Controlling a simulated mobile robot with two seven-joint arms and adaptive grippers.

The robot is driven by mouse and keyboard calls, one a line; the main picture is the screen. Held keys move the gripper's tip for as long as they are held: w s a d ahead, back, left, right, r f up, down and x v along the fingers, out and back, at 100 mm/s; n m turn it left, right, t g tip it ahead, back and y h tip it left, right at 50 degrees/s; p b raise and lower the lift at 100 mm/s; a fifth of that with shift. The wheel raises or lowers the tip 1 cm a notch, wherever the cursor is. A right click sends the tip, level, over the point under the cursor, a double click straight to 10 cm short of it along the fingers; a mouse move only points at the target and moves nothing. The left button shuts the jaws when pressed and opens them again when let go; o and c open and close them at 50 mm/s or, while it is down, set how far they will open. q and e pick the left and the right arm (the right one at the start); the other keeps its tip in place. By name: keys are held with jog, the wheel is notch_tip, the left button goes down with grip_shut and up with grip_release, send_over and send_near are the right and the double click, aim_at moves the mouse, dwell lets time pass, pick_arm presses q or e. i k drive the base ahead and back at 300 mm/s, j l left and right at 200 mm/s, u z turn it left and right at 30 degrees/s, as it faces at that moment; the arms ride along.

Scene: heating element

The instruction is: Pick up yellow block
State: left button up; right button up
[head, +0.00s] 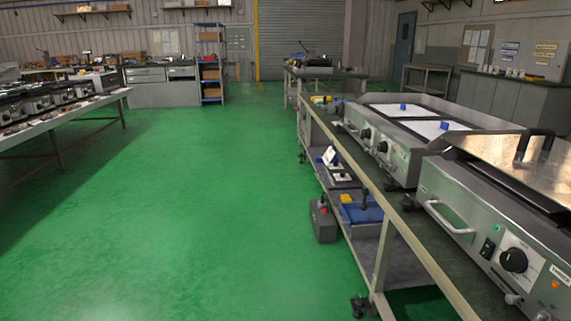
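No clear yellow block shows in the head view. A small yellow patch (346,198) is on the lower shelf of the workbench at right, beside a blue item (362,212); I cannot tell whether it is a block. A yellow and red object (321,100) lies near the far end of the bench top, too small to make out. Neither of my grippers is in view.
Metal heating appliances with knobs and handles stand on the right bench (430,263); the nearest has a raised-handle lid (505,165). A dark box (323,222) sits below the bench on the floor. Another appliance table (60,120) is at left. The green floor (190,210) between is clear.

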aim_at(346, 197)
jog(key=i+u, duration=0.35)
jog(key=i, duration=1.35)
jog(key=i+j+z, duration=0.2)
jog(key=i, duration=0.3)
jog(key=i+j+z, duration=0.1)
jog(key=i+z, duration=0.15)
jog(key=i, duration=0.25)
jog(key=i+j+z, duration=0.2)
jog(key=i, duration=0.3)
jog(key=i+j+z, duration=0.2)
jog(key=z, duration=0.2)
jog(key=i+j+z, duration=0.3)
jog(key=z, duration=0.15)
jog(key=i+j+z, duration=0.2)
jog(key=j+z, duration=0.2)
jog(key=i+j+z, duration=0.15)
jog(key=j+z, duration=0.7)
jog(key=i+j, duration=0.05)
